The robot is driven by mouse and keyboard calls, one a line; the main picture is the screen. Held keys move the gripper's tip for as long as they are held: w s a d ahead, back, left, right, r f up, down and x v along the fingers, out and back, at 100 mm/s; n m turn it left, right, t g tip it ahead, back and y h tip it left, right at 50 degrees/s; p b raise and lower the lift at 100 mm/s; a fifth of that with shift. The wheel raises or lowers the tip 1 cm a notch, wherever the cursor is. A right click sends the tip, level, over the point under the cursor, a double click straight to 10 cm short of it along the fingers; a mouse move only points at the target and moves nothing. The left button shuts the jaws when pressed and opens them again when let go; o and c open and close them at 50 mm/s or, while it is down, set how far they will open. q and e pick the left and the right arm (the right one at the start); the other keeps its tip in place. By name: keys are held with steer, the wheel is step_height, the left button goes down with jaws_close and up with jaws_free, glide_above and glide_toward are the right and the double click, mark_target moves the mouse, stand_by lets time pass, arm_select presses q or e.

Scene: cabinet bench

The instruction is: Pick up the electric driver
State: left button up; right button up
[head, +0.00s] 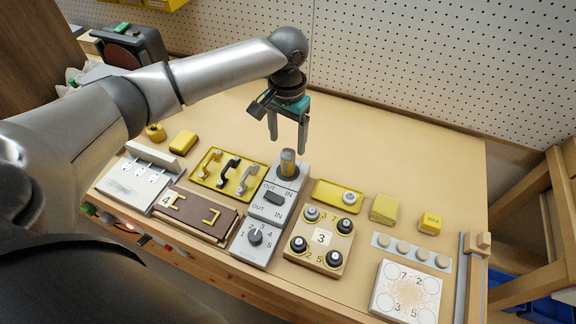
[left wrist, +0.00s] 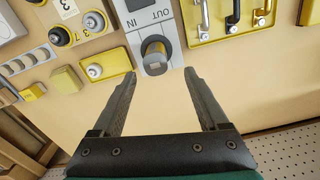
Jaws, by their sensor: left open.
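A short upright cylinder with a yellow body and grey top (head: 288,162) stands in the far end of a grey control block (head: 262,222). It looks like the electric driver, though its lower part is hidden in the block. My left gripper (head: 288,143) points down just above it, open and empty. In the left wrist view the cylinder (left wrist: 155,50) shows just beyond the open fingertips of the left gripper (left wrist: 159,73), roughly centred between them and not touched. My right gripper is not in view.
Left of the block are a yellow handle tray (head: 207,181) and a brown board (head: 178,222). Right are a yellow tray (head: 325,192), a knob board (head: 300,258) and a wax block (head: 430,222). The bench behind is clear up to the pegboard (head: 440,60).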

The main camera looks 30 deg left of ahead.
mark_target(288, 154)
arm_select(q)
steer(key=f, duration=0.3)
steer(key=f+b, duration=0.1)
steer(key=f, duration=0.1)
steer(key=shift+s+d+f, duration=0.25)
steer(key=shift+s+f, duration=0.05)
steer(key=shift+s, duration=0.1)
jaws_close()
steer(key=shift+r, duration=0.1)
stand_by(0.3)
